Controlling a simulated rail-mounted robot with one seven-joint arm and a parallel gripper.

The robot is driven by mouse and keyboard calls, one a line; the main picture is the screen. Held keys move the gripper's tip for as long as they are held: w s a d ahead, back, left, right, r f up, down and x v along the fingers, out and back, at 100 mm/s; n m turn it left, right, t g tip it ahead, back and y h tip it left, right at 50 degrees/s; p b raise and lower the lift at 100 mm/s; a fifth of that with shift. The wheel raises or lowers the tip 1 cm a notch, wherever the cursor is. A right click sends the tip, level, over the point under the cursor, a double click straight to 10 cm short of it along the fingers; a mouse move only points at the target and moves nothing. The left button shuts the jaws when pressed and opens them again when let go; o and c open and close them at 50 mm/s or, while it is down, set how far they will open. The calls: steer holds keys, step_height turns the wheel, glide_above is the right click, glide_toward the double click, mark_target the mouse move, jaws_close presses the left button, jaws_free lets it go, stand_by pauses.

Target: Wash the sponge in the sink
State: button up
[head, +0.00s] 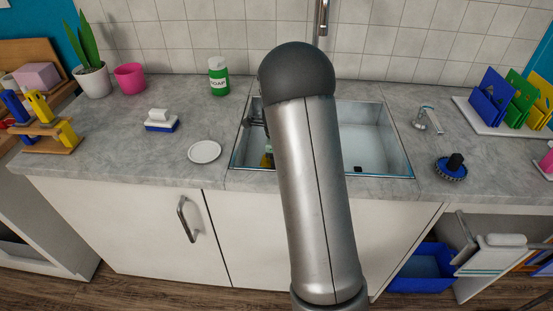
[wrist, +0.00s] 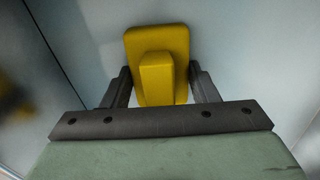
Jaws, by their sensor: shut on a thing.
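The yellow sponge (wrist: 158,45), a flat pad with a raised block, sits between the fingers of my gripper (wrist: 160,88) in the wrist view. My gripper is shut on it. Pale sink walls surround it there. In the head view a small yellow patch, likely the sponge (head: 265,161), shows low at the left inside of the sink (head: 388,140). My arm hides most of the gripper and the middle of the sink. I cannot see any water.
A dish rack (head: 500,125) is farther right. The sink's right part looks clear.

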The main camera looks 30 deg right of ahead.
steer(key=shift+f, duration=0.1)
steer(key=shift+f+b, duration=0.65)
steer(key=shift+f, duration=0.25)
steer(key=shift+r, duration=0.15)
stand_by(0.6)
step_height(320, 180, up, 18)
steer(key=p, duration=1.3)
steer(key=shift+r+p, duration=0.2)
steer(key=shift+p, duration=0.1)
stand_by(0.5)
